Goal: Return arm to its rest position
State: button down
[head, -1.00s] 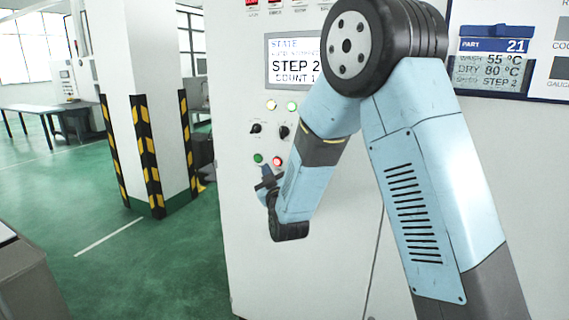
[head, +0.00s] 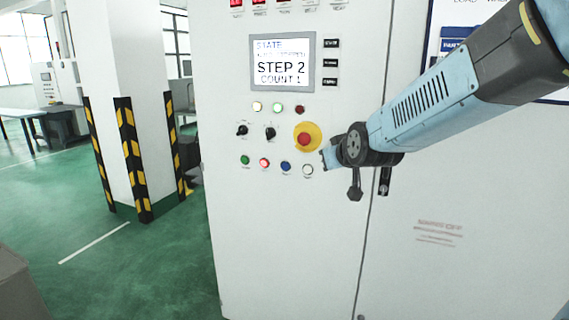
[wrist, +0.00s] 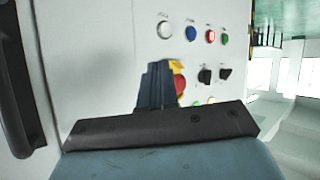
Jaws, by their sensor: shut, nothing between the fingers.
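My gripper (head: 327,158) is in front of the white control cabinet (head: 290,220), just right of and below the red emergency-stop button (head: 304,139) on its yellow disc. I cannot tell the exact gap to the panel. In the wrist view the closed fingers (wrist: 157,84) overlap part of the red button (wrist: 180,84). The fingers are together with nothing between them. My forearm reaches in from the upper right of the head view.
The panel carries a screen (head: 282,62) reading STEP 2, COUNT 1, plus several knobs and buttons; a red one (head: 264,162) is lit. A dark door handle (wrist: 14,90) shows in the wrist view. A striped pillar (head: 130,110) stands left, with open green floor around it.

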jog(key=s+d+m+g+h, duration=0.1)
jog(key=s+d, duration=0.5)
jog(key=s, duration=0.7)
jog(key=s+d+f+m+g+h, duration=0.1)
jog(key=s+d+g, duration=0.4)
jog(key=s, duration=0.7)
jog(key=shift+s+d+m+g+h, duration=0.35)
jog(key=shift+d+m+h, duration=0.15)
jog(key=shift+m, duration=0.7)
jog(key=shift+f, duration=0.1)
